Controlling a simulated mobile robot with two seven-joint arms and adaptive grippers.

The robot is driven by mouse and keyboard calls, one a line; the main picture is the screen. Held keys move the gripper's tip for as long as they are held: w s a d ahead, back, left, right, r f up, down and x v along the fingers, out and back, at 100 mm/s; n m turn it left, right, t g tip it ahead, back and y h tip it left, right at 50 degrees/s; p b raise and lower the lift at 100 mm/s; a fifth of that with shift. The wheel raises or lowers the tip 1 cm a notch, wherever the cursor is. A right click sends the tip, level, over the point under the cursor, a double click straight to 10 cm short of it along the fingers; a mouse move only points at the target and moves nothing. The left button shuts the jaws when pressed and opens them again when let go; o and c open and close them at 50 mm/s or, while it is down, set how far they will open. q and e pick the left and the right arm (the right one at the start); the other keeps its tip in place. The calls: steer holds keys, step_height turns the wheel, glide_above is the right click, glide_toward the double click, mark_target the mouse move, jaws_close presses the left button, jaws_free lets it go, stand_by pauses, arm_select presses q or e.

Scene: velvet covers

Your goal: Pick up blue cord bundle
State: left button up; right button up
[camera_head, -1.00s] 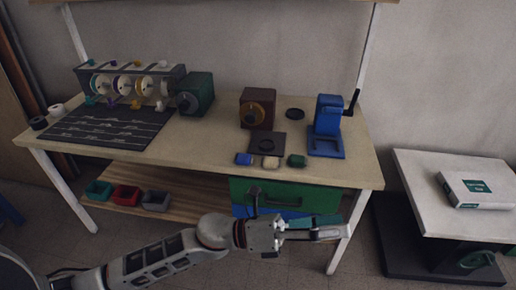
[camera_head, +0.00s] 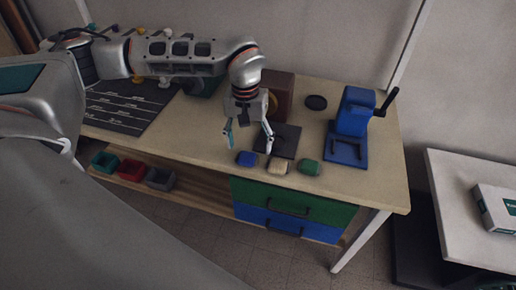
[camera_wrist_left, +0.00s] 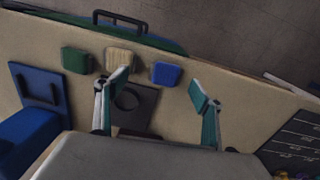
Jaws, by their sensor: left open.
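The blue cord bundle (camera_head: 246,158) lies near the front edge of the workbench, leftmost of a row of three small bundles in the head view. It also shows in the left wrist view (camera_wrist_left: 166,73), right of the beige one. My left gripper (camera_head: 249,139) points down over the bench just behind the blue bundle, open and empty. In the left wrist view its spread fingertips (camera_wrist_left: 159,88) frame the blue bundle, with no contact visible. My right gripper is not in view.
A beige bundle (camera_head: 278,166) and a green bundle (camera_head: 309,167) lie close beside it. A dark square plate (camera_head: 285,141), a brown block (camera_head: 280,95) and a blue press (camera_head: 352,125) stand behind. A black mat (camera_head: 125,107) lies to the left.

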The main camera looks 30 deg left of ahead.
mark_target(247, 156)
arm_select(q)
steer(key=shift+w+a+r, duration=0.15)
steer(key=shift+w+a, duration=0.15)
steer(key=shift+a, duration=0.25)
steer(key=shift+a+f, duration=0.1)
steer(key=shift+f, duration=1.05)
steer(key=shift+w+a+f, duration=0.15)
steer(key=shift+f, duration=1.15)
steer(key=shift+w+a+f, duration=0.1)
steer(key=shift+w+f, duration=0.05)
steer(key=shift+f, duration=1.15)
steer(key=c, duration=1)
